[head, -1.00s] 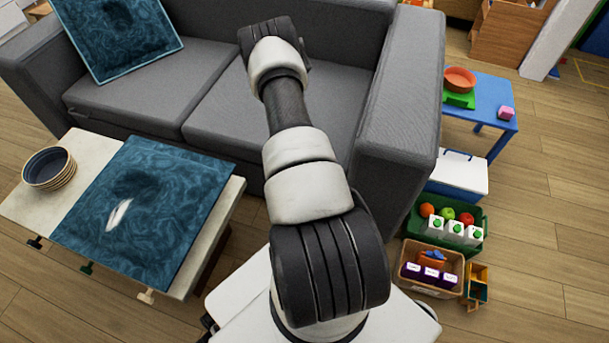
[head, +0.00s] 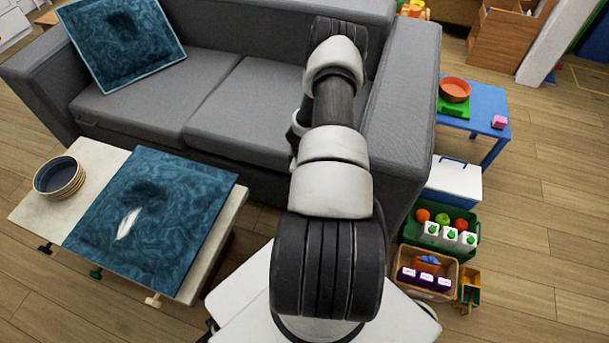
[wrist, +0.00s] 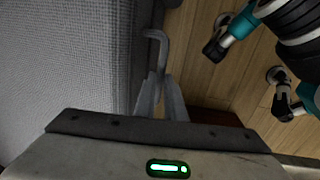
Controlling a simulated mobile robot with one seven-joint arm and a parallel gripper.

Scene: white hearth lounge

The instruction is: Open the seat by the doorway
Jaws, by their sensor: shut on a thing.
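The grey sofa has two seat cushions; the right-hand seat (head: 240,105) is the one nearer the right side of the room. It lies flat as far as I see, partly hidden by my arm. In the wrist view, grey woven fabric (wrist: 65,65) that looks like the sofa fills the left side. My gripper (wrist: 158,82) is shut on a thin grey bent piece (wrist: 155,38) beside the fabric's edge. I cannot tell whether this piece is fixed to the seat. In the head view my gripper is hidden behind the arm.
A low table (head: 35,205) with bowls (head: 60,180) and a blue cushion (head: 150,215) stands front left. The sofa's right armrest (head: 400,110) rises close to my arm. A blue table (head: 480,105), a white box (head: 452,182) and filled crates (head: 440,240) stand right. Floor at far right is clear.

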